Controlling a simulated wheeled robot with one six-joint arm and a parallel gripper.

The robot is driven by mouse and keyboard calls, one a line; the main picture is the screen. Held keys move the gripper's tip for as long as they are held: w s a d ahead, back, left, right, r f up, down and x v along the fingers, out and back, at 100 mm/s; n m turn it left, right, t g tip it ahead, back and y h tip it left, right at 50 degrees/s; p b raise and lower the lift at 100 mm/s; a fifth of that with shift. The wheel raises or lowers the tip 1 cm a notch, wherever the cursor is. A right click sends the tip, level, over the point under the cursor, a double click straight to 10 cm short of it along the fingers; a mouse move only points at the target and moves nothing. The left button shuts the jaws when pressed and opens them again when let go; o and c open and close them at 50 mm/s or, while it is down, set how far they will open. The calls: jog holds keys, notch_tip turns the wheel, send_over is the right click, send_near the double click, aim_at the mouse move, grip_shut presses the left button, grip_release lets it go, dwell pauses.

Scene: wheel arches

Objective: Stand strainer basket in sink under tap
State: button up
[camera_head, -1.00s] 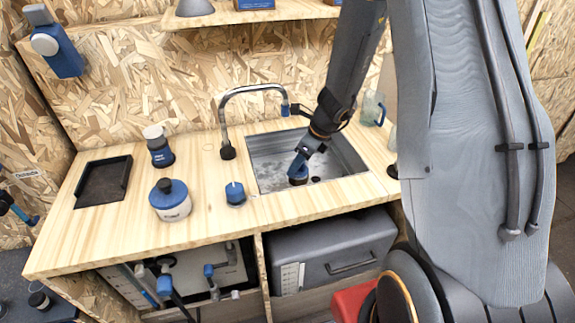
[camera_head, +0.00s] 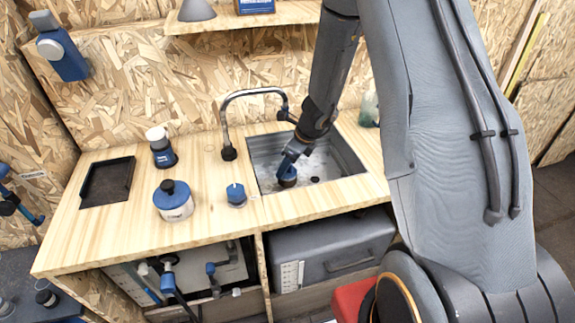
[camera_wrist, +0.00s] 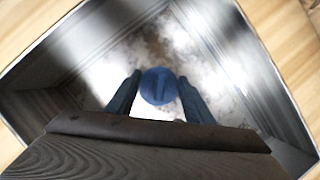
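The strainer basket (camera_head: 287,178), a small dark round piece with a blue top, is inside the steel sink (camera_head: 347,158). My gripper (camera_head: 289,166) points down into the sink and is shut on the basket. In the wrist view the basket's round blue top (camera_wrist: 158,86) lies between the two blue fingers (camera_wrist: 160,95). I cannot tell whether the basket touches the sink floor. The tap (camera_head: 224,118) stands at the sink's left back, and its spout reaches over the basin. In the head view the basket is below the spout's end.
On the counter (camera_head: 130,232) left of the sink are a blue-topped knob (camera_head: 236,195), a white jar with blue lid (camera_head: 173,202), a blue bottle with white cap (camera_head: 161,148) and a black tray (camera_head: 108,182). A shelf (camera_head: 240,19) hangs above. Sink walls surround my gripper.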

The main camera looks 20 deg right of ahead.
jog(key=o, duration=0.4)
jog(key=shift+r, duration=0.2)
jog(key=v, duration=1.2)
jog(key=shift+s+a+r+n+g+h, duration=0.25)
jog(key=shift+s+a+r+n+h, duration=0.55)
jog(key=shift+s+n, duration=3.1)
jog(key=shift+s+a+r+n+g+h, duration=0.25)
jog(key=shift+s+r+n, duration=0.95)
jog(key=shift+s+n, duration=2.7)
jog(key=shift+s+a+r+n+g+h, duration=0.2)
jog(key=shift+s+a+r+n+h, duration=1.25)
jog(key=shift+n, duration=4.25)
jog(key=shift+s+d+f+y, duration=0.25)
jog(key=shift+s+d+y, duration=0.05)
jog(key=shift+d+y, duration=0.15)
jog(key=shift+s+d+f+y, duration=0.25)
jog(key=shift+s+d+y, duration=0.05)
jog(key=shift+d+y, duration=0.15)
